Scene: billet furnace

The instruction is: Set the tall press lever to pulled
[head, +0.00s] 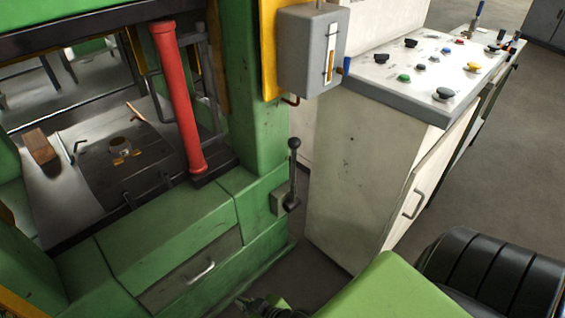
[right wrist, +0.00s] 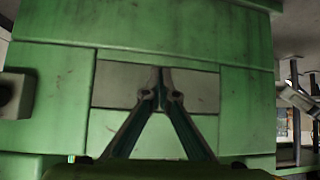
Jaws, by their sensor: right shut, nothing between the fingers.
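The tall press lever (head: 293,175) is a dark rod with a round black knob at its top. It stands nearly upright on a small grey mount (head: 279,199) on the green press's right face. My right gripper (head: 262,303) shows only partly at the bottom edge of the head view, below the lever and apart from it. In the right wrist view its two fingers (right wrist: 162,84) meet at the tips, empty, in front of green and grey panels. A grey block (right wrist: 15,95) at the left edge there may be the lever's mount; I cannot tell. My left gripper is not in view.
The green press (head: 165,235) fills the left, with a red column (head: 178,98) and a drawer handle (head: 200,271). A white control cabinet (head: 358,165) with several buttons stands close right of the lever. A grey box (head: 307,48) hangs above it. Open floor lies at right.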

